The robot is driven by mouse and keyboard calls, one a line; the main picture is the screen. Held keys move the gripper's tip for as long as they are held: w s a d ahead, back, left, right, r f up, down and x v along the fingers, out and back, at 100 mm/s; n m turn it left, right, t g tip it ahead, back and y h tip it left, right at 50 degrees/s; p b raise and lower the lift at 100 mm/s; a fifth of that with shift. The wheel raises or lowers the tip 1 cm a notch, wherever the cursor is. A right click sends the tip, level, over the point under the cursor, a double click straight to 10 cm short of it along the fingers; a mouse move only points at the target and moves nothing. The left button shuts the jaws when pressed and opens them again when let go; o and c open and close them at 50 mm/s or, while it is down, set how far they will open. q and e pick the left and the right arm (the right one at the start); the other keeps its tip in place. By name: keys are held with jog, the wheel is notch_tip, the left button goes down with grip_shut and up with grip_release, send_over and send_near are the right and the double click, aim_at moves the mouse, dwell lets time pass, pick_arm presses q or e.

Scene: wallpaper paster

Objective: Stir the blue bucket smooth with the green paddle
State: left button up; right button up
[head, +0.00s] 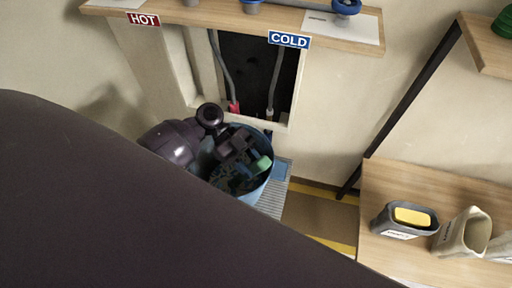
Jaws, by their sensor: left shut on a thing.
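The blue bucket (259,186) stands below the wall opening, on a grey slatted stand, partly covered by my left arm and gripper. My left gripper (245,166) is dark and sits over the bucket's mouth. It is shut on a green thing, which looks like the green paddle (263,163); only a short green piece shows beside the fingers. The paddle's lower part and the bucket's contents are hidden. My right gripper is not in view.
A counter with HOT (144,19) and COLD (289,40) signs is above the wall opening (258,72). At right, a wooden table (390,180) holds a grey container (388,221) with a yellow block and a beige container (462,236). My dark arm covers the lower left.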

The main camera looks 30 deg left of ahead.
pick_arm(q)
jog(key=shift+w+a+f+b, duration=0.1)
jog(key=shift+a+f+b, duration=0.2)
jog(key=shift+f, duration=0.35)
jog(key=shift+a+f+b, duration=0.1)
jog(key=shift+f+b, duration=0.3)
jog(key=shift+f, duration=0.2)
jog(key=shift+w+a+f+b, duration=0.1)
jog(key=shift+a+f+b, duration=0.25)
jog(key=shift+f+b, duration=0.4)
jog(key=shift+a+f, duration=0.1)
jog(key=shift+f, duration=0.2)
jog(key=shift+w+a+f+b, duration=0.1)
jog(key=shift+a+f+b, duration=0.05)
jog(key=shift+f+b, duration=0.15)
